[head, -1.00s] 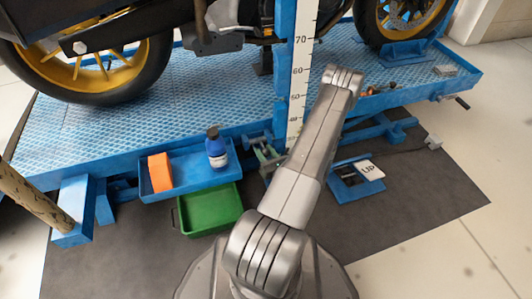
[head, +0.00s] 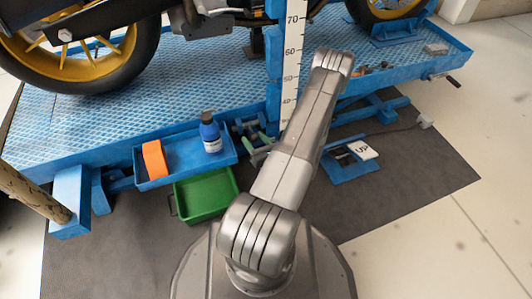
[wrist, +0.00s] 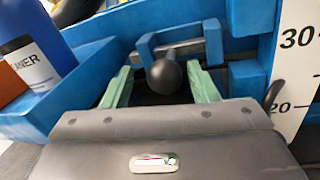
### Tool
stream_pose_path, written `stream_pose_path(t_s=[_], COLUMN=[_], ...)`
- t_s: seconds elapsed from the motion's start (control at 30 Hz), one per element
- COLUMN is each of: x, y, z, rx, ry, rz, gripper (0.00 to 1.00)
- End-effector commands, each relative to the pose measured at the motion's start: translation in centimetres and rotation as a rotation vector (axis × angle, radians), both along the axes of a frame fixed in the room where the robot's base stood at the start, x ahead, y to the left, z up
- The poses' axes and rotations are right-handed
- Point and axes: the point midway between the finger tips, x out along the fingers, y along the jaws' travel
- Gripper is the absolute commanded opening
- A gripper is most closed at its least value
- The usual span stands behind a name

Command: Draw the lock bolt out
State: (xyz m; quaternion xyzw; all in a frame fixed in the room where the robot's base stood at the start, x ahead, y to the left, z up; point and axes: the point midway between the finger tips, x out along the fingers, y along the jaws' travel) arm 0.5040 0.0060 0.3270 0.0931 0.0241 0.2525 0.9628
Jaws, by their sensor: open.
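The lock bolt (wrist: 165,76) shows in the wrist view as a dark round knob facing me. A grey metal bar behind it runs through a blue bracket (wrist: 144,52) on the lift's side. My gripper (wrist: 161,84) is open, with one green finger to the left of the knob and one to the right. Gaps show between the knob and both fingers. I cannot tell whether the fingertips reach as far as the knob. In the head view the green fingers show beside my arm, near the blue bracket (head: 249,124); the knob is not clear there.
A blue tray (head: 188,169) with an orange block (head: 155,160) and a blue cleaner bottle (head: 210,133) is left of the gripper. A green bin (head: 205,197) stands below. A white ruler (head: 291,75) rises close on the right. A pedal unit (head: 350,170) lies right.

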Motion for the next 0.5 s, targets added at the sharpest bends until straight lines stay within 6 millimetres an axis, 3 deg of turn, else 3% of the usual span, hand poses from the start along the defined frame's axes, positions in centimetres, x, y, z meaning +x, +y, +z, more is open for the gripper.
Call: stream_pose_path(t_s=[0.5], x=[-7.7], y=[-4.3], z=[0.2], rx=[0.003], ry=[0.003], rz=[-0.003], gripper=[0.54])
